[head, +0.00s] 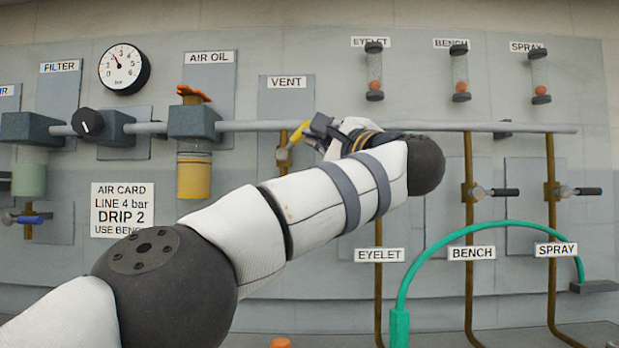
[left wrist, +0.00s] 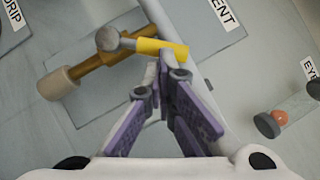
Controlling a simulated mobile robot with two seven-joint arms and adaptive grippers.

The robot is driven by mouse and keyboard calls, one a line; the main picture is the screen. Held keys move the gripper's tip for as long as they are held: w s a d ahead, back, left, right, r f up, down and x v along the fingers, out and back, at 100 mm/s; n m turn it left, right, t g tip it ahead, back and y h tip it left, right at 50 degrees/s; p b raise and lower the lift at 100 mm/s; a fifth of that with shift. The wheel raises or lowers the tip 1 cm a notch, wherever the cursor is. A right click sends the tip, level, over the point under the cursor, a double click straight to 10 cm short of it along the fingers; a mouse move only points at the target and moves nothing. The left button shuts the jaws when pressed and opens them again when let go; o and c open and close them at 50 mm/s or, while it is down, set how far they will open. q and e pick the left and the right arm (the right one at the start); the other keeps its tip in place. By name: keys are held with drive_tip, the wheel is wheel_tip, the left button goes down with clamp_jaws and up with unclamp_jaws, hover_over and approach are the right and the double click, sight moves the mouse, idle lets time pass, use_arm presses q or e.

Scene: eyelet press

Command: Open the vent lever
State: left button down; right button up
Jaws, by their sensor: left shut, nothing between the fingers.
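The vent lever has a yellow handle (left wrist: 162,47) on a grey round hub (left wrist: 108,39), mounted on a short brass pipe (left wrist: 95,64). In the head view the yellow handle (head: 297,134) shows partly beside the brass pipe (head: 283,142), below the VENT label (head: 286,82). My left gripper (left wrist: 165,66) is shut and empty. Its fingertips are right at the yellow handle, near its free end; I cannot tell whether they touch. In the head view my left gripper (head: 312,130) is partly hidden by its own wrist. My right gripper is not in view.
A grey horizontal pipe (head: 480,127) runs along the wall behind my left wrist. The AIR OIL unit (head: 194,122) is to the left. Bench (head: 478,192) and spray (head: 562,190) valves are to the right, with a green hose (head: 490,225) below. My left arm hides the wall's middle.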

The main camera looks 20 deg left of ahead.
use_arm(q)
drive_tip(key=shift+s+a+r, duration=0.1)
drive_tip(key=shift+a+r, duration=0.2)
drive_tip(key=shift+r, duration=0.4)
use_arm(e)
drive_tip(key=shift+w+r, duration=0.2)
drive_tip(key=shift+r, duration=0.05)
use_arm(q)
drive_tip(key=shift+s+a+r, duration=0.1)
drive_tip(key=shift+a+r, duration=0.35)
drive_tip(key=shift+r, duration=0.05)
idle(1.5)
drive_tip(key=shift+f, duration=0.1)
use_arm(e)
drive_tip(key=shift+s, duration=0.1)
